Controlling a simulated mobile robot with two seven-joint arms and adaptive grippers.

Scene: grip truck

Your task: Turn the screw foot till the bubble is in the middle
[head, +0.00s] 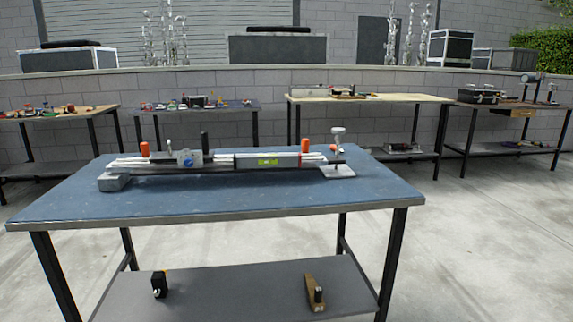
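A long rail assembly lies across the blue-topped table (250,206). A grey spirit level (285,160) with a yellow-green vial (268,162) sits on its right half. The bubble is too small to place in the vial. At the right end a screw foot (338,138) with a pale round knob stands upright over a light base plate (338,171). The left end rests on a grey block (114,182). Orange knobs (144,149) stand on the rail, and a blue dial (187,161) sits left of centre. Neither of my grippers is in view.
The table's front strip is clear. Its lower shelf holds a small black item (159,284) and a brown wooden piece (315,292). Several cluttered workbenches (370,99) stand along the block wall behind. Concrete floor (480,240) is open to the right.

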